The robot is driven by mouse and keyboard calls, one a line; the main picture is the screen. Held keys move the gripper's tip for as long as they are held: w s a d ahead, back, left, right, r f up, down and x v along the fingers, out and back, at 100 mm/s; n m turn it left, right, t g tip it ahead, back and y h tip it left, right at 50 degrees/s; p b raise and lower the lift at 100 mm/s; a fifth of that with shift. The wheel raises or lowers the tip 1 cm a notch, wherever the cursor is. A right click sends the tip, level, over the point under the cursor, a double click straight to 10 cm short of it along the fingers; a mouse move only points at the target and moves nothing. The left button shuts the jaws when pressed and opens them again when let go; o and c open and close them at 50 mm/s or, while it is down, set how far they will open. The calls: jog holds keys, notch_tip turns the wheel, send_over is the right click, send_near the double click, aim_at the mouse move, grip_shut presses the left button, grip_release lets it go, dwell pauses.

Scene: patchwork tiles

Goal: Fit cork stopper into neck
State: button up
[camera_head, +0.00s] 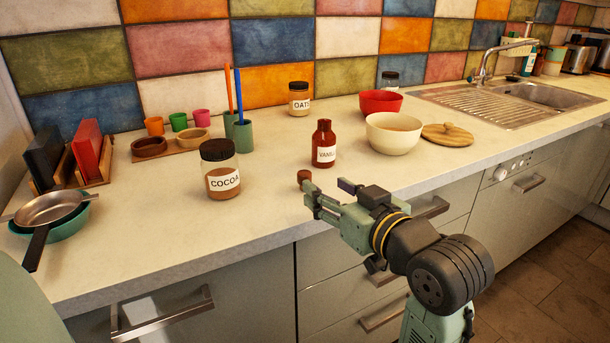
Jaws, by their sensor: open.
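A small brown cork stopper (304,176) is on the counter, just beyond my gripper's left fingertip in the picture. The fingertip overlaps its lower edge, and I cannot tell whether they touch. A dark red bottle labelled VANILLA (324,144) stands upright behind and right of the stopper. Its short neck points up, and no stopper shows in it. My gripper (327,190) reaches in from the lower right over the counter's front edge. Its fingers are apart, with nothing seen between them.
A cocoa jar (221,171) stands left of the stopper. A cream bowl (393,134), a red bowl (381,102) and a wooden lid (447,135) are right of the bottle. An oats jar (299,99) and a green cup (243,136) stand behind. Counter between cocoa jar and bottle is clear.

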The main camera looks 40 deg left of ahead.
aim_at(308, 177)
jog(key=x, duration=0.4)
jog(key=shift+f, duration=0.2)
jog(key=shift+w+p+x, duration=0.2)
jog(key=shift+p+x, duration=0.7)
jog(key=shift+x, duration=2.4)
jog(key=shift+d+f, duration=0.1)
jog(key=shift+c, duration=0.4)
jog(key=c, duration=0.8)
